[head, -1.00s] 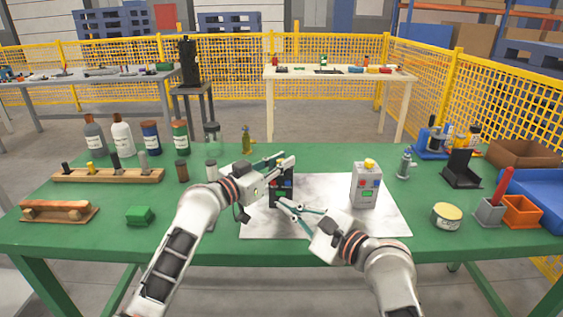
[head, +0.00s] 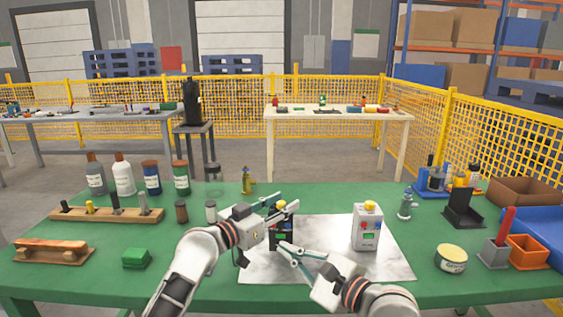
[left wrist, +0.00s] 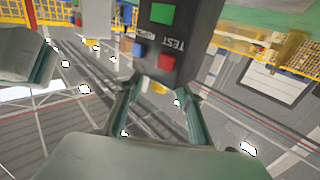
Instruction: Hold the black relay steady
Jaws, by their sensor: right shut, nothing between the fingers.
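The black relay (head: 282,240) stands upright on the pale grey mat (head: 385,262). It has coloured buttons and a yellow top piece. My left gripper (head: 281,212) reaches in from the left with its fingers on both sides of the relay's upper part. In the left wrist view the relay (left wrist: 168,45) sits between the fingers, showing green, blue and red buttons and the word TEST. My right gripper (head: 282,248) is shut and empty, its fingertips close in front of the relay's lower part. I cannot tell whether they touch it.
A green block (head: 136,258) and a wooden rack (head: 108,213) lie left. A round tin (head: 451,258) and an orange bin (head: 525,250) are right. Bottles line the back left.

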